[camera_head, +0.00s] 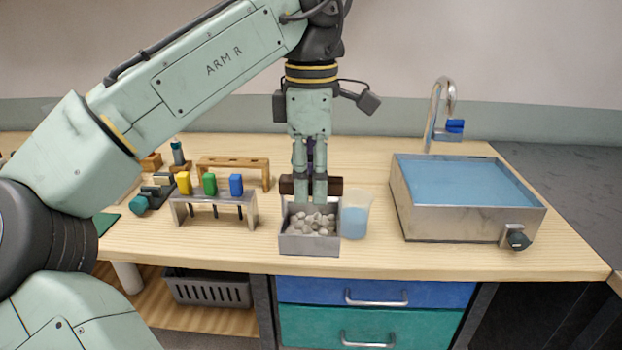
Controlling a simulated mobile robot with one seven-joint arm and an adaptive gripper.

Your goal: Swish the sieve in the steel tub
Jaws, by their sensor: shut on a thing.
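My gripper (311,192) points straight down at the middle of the bench, its fingers shut on a dark brown crosswise handle (334,186). Right below the handle is a small grey metal box full of pale pebbles, which looks like the sieve (310,246). The fingers hide where the handle joins it, and I cannot tell whether the box touches the bench. The steel tub (450,229) stands at the right, apart from the gripper, filled with blue water. A dark knob is on its front right corner.
A clear beaker (355,216) of blue liquid stands close beside the box's right side. A metal rack (214,199) with yellow, green and blue blocks is to the left, a wooden rack (235,169) behind it. A tap (438,105) rises behind the tub. Bare bench separates beaker and tub.

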